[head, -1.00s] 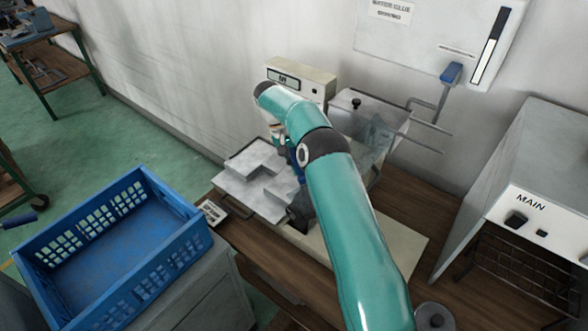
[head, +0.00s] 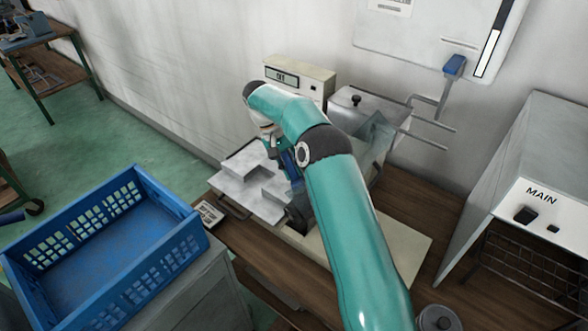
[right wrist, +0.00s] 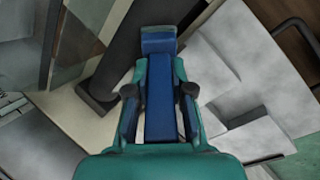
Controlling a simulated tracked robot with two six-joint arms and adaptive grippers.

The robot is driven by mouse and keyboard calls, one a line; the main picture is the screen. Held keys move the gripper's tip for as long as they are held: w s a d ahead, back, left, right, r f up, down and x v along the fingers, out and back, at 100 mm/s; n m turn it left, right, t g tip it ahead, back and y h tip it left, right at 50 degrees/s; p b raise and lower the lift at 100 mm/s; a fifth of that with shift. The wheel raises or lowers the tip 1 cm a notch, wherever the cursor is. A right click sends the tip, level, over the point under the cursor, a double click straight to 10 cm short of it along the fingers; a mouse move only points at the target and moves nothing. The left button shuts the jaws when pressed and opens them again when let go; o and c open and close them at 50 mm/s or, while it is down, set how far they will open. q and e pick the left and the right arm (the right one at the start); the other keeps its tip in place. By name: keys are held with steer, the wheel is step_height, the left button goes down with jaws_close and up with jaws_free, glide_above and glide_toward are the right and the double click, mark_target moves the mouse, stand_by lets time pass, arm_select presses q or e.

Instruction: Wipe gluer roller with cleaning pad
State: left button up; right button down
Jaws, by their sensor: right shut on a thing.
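The gluer (head: 395,240) stands on the wooden bench with a cream base and a metal trough. Its roller (right wrist: 122,50) appears as a dark cylinder in the right wrist view. My right gripper (right wrist: 160,97) is shut on the blue cleaning pad (right wrist: 158,42), which extends ahead between its fingers. The pad's far end is beside the roller; I cannot tell whether they touch. In the head view my right arm hides most of the roller, and only a little blue shows at my right gripper (head: 285,155). My left gripper is not in view.
Grey stepped panels (head: 245,180) lie on the gluer's left side, close to my right gripper. A blue crate (head: 150,275) stands at the lower left. A grey cabinet marked MAIN (head: 500,180) stands at right. A control box (head: 312,82) is behind the arm.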

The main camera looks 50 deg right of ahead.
steer(key=shift+a+b, duration=0.45)
steer(key=shift+a, duration=0.85)
steer(key=a+b, duration=0.2)
steer(key=a, duration=0.4)
steer(key=shift+s+a, duration=0.2)
steer(key=shift+s, duration=0.2)
steer(key=w+r+p, duration=0.2)
steer(key=w+p, duration=0.3)
steer(key=p, duration=0.2)
steer(key=shift+w+a+r, duration=0.15)
steer(key=shift+w+r, duration=0.05)
steer(key=shift+r, duration=0.2)
